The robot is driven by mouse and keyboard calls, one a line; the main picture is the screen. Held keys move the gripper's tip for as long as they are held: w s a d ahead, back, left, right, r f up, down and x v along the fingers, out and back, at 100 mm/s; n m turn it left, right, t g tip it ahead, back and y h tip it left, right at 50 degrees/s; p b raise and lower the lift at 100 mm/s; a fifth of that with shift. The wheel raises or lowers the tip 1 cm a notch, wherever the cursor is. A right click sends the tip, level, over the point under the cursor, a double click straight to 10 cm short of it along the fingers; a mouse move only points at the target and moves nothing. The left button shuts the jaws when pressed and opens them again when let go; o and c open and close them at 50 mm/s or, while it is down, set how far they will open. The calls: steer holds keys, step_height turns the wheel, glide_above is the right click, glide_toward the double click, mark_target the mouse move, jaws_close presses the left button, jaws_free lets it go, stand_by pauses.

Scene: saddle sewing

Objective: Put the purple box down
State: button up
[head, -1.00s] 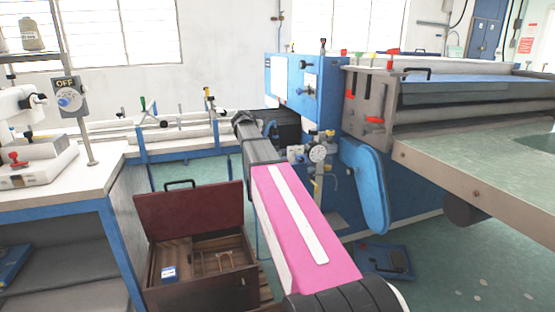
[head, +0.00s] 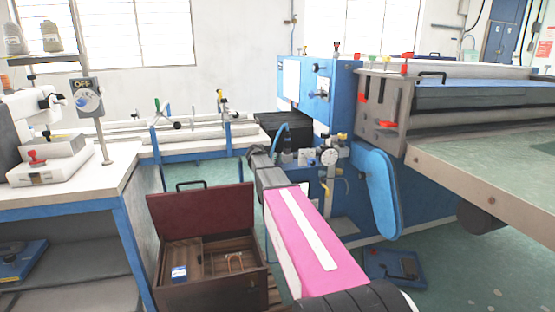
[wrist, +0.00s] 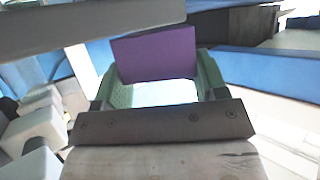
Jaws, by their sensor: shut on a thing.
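The purple box (wrist: 154,55) shows in the wrist view between the two green fingers of my gripper (wrist: 157,72). My gripper is shut on it. The box's broad flat side shows, and it sits slightly tilted in the picture. In the head view my pink arm reaches forward towards the blue machine. The purple box cannot be made out there, and the gripper's fingers are hidden or too small to tell. I cannot tell what surface lies beneath the box.
An open wooden chest (head: 212,292) with a dark red lid stands on the floor left of my arm. A white workbench (head: 75,183) is at left. A blue machine (head: 306,85) and a roller table (head: 500,165) are at right. A blue pedal (head: 392,263) lies on the floor.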

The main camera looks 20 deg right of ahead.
steer(key=w+d, duration=0.3)
steer(key=shift+w+d, duration=0.1)
steer(key=shift+s+a+f, duration=0.2)
steer(key=shift+s+f, duration=0.05)
steer(key=shift+f, duration=0.35)
steer(key=shift+f, duration=0.1)
steer(key=o, duration=1)
